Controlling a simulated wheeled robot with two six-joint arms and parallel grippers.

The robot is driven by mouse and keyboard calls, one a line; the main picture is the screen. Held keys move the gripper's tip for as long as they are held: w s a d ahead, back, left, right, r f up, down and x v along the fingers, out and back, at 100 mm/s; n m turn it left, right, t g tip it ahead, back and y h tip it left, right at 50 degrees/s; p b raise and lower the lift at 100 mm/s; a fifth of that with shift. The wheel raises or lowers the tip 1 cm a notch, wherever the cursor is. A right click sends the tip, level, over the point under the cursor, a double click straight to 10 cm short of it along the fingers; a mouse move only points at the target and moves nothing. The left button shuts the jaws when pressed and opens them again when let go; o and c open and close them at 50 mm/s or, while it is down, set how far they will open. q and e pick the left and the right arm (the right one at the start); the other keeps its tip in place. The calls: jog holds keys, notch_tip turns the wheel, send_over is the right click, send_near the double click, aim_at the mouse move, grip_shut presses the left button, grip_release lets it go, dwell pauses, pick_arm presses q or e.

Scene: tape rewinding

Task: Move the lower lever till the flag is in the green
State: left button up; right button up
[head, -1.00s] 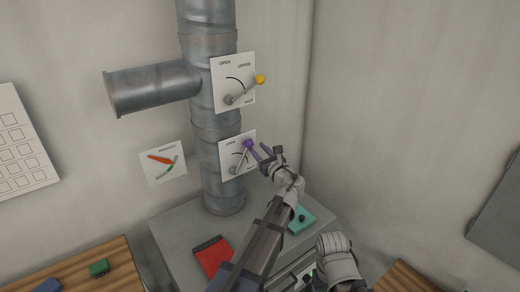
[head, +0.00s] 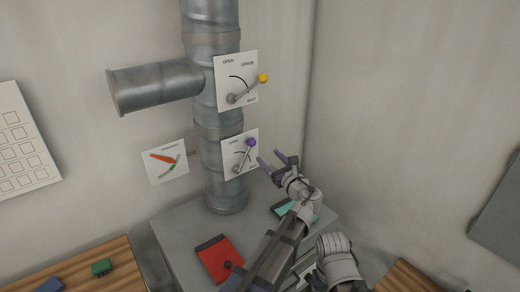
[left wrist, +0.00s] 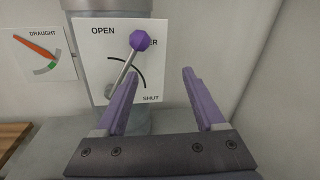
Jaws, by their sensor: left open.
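The lower lever has a purple knob (head: 251,143) on a grey arm, on a white plate (head: 231,170) fixed to the pipe. In the left wrist view the knob (left wrist: 140,40) is up and right of the pivot, between OPEN and SHUT. The DRAUGHT gauge (head: 153,177) is left of the pipe. Its orange flag (left wrist: 33,46) points down-right, its tip close above the green patch (left wrist: 53,66); I cannot tell if they overlap. My left gripper (head: 275,160) is open and empty, right of and below the knob, apart from it. My right gripper does not show.
An upper lever with a yellow knob (head: 263,78) is on a plate above. A grey cabinet (head: 180,228) below carries a red item (head: 218,258) and a teal item (head: 312,218). Wooden surfaces lie at left and right.

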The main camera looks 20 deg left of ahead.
pick_arm(q)
jog(key=shift+s+d, duration=0.25)
jog(key=shift+s, duration=0.4)
